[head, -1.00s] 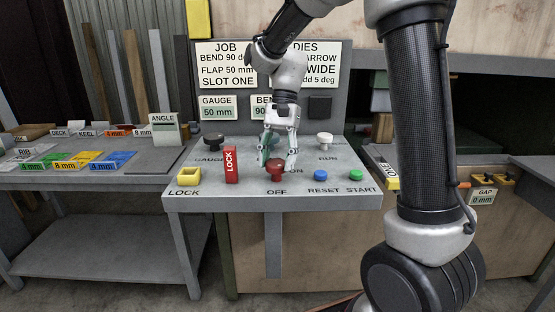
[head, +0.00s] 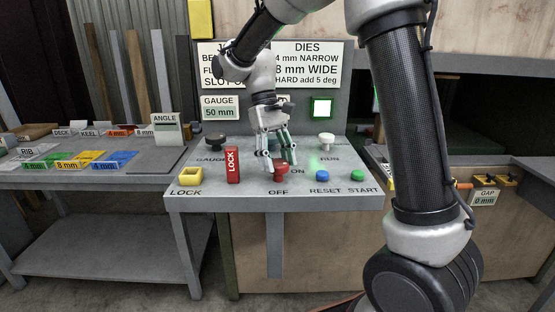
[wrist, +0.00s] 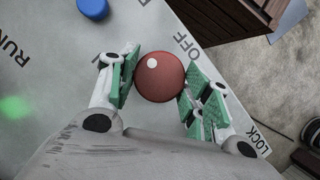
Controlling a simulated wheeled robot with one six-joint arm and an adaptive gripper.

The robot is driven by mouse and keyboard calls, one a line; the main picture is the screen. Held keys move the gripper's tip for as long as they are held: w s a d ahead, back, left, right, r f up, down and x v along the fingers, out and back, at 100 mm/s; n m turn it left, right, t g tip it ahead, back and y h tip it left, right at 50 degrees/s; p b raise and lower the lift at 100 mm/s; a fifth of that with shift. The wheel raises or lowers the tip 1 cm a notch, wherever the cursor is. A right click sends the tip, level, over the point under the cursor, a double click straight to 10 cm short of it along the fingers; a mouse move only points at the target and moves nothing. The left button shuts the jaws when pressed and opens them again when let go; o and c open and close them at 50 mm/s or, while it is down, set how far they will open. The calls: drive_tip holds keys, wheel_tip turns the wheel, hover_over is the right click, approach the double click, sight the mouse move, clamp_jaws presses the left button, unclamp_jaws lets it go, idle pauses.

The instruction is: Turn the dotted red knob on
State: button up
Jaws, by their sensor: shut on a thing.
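The red knob (head: 280,168) stands on the grey sloped panel, above the OFF label and beside the ON label. The ON label is hidden in the wrist view. A square lamp (head: 321,108) on the back board glows green.
On the panel stand a yellow LOCK socket (head: 190,176), an upright red LOCK tag (head: 233,166), a black knob (head: 215,141), a white RUN knob (head: 326,139), a blue RESET button (head: 322,176) and a green START button (head: 358,176). A side table (head: 90,180) is at left.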

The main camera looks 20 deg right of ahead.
drive_tip(key=shift+n+h, duration=0.4)
drive_tip(key=shift+n, duration=0.7)
drive_tip(key=shift+t, duration=0.3)
drive_tip(key=o, duration=1)
drive_tip(key=v, duration=1.2)
drive_tip(key=shift+a, duration=0.1)
